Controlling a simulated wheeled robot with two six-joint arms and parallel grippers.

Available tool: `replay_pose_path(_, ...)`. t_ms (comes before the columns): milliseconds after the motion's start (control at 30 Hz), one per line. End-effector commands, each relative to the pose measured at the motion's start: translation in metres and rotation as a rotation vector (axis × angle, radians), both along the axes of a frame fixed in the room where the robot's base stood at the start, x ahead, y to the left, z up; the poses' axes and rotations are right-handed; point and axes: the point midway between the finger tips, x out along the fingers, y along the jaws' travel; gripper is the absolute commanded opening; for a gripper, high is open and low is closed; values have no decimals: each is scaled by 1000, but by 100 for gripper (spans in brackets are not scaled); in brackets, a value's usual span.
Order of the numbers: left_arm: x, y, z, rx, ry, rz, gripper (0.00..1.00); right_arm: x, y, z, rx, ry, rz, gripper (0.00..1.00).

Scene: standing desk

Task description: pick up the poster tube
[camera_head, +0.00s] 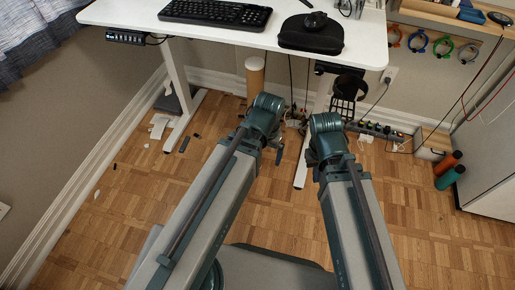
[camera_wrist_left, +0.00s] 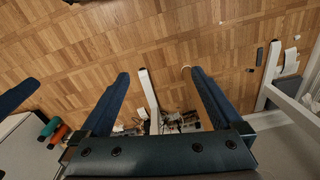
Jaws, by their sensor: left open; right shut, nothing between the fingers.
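My right gripper (camera_head: 328,138) is to the right, shut and empty, apart from the tube.
The white desk (camera_head: 230,33) holds a keyboard (camera_head: 215,12) and a black case (camera_head: 311,33). Its legs stand on both sides of the tube. Cables and a power strip (camera_head: 375,130) lie by the wall. The parquet front left is mostly clear.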

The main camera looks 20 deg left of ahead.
Motion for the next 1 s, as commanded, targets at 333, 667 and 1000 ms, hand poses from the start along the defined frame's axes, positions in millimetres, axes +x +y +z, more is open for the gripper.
replay_pose_path(333,21,17,-131,-93,-58,22,100,0,0,-132,0,-2,0,0)
replay_pose_path(667,73,14,-209,-359,-302,-95,100,1,0,-231,-1,-4,0,0)
replay_pose_path(1000,170,48,-110,-554,-1048,-235,100,1,0,-248,-1,-4,0,0)
